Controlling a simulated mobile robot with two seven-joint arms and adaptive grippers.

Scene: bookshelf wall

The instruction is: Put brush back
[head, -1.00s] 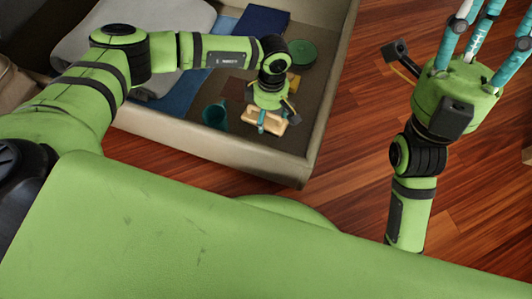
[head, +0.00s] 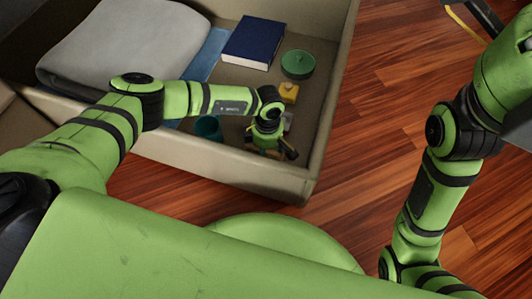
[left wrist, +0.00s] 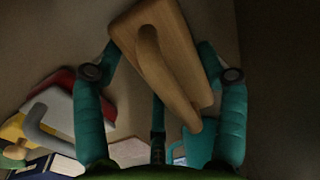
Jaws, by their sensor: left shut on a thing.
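The brush (left wrist: 165,58) shows in the left wrist view as a tan wooden block with a rounded wooden handle. It lies between the teal fingers of my left gripper (left wrist: 162,95), which is shut on it. In the head view my left gripper (head: 268,150) is at the front right corner of the beige box (head: 230,160), and its wrist hides the brush. I cannot tell whether the brush touches the box floor.
In the box are a folded grey cloth (head: 120,45), a dark blue book (head: 253,42), a round green tin (head: 297,63), a yellow object (head: 289,92) and a teal cup (head: 208,127). The box walls stand close around my left gripper. Wooden floor (head: 370,130) lies to the right.

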